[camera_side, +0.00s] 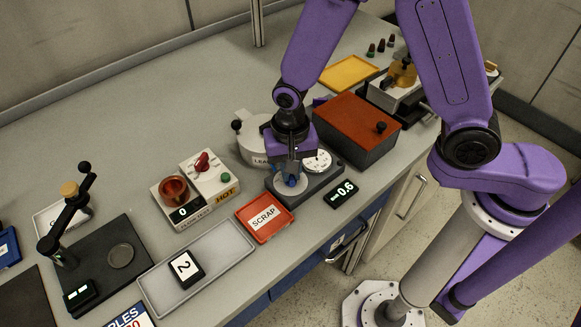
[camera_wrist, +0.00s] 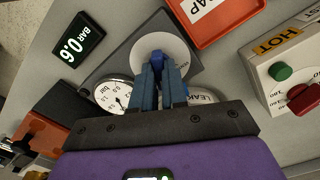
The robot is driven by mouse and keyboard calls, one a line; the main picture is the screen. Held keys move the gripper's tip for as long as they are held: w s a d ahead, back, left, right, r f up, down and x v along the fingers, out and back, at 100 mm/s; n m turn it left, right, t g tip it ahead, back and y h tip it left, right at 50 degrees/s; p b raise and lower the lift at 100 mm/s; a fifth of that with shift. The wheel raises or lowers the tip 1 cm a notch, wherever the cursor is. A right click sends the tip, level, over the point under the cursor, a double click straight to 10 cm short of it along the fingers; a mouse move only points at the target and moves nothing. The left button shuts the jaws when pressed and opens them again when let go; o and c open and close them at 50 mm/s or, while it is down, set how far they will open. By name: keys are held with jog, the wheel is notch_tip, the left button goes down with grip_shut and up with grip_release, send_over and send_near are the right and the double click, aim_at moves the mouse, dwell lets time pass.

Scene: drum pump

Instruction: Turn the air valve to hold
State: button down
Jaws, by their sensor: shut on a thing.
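The air valve is a blue knob (camera_wrist: 158,58) on a round white dial plate (camera_wrist: 172,50), set in a dark grey base. In the side view the knob (camera_side: 291,181) shows just under my fingers. My gripper (camera_side: 291,176) points down over the dial and is shut on the knob; its fingers also show in the wrist view (camera_wrist: 160,75). The dial's lettering is mostly covered or too small to read. A white pressure gauge (camera_wrist: 113,95) sits beside the dial on the same base. A black display (camera_side: 342,193) reads 0.6, with BAR legible in the wrist view (camera_wrist: 72,46).
A red SCRAP tray (camera_side: 246,225) lies just left of the valve base. A white pot marked LEAK (camera_side: 250,153) stands behind it, and a brown-red box (camera_side: 352,140) to the right. The HOT unit (camera_side: 211,187) and a grey tray (camera_side: 225,260) are further left.

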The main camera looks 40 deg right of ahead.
jog(key=n, duration=0.5)
jog(key=shift+n, duration=0.3)
dwell(0.4)
jog(key=c, duration=1.2)
grip_release()
jog(key=shift+o, duration=0.2)
notch_tip(320, 180, up, 18)
jog(key=shift+f, duration=0.25)
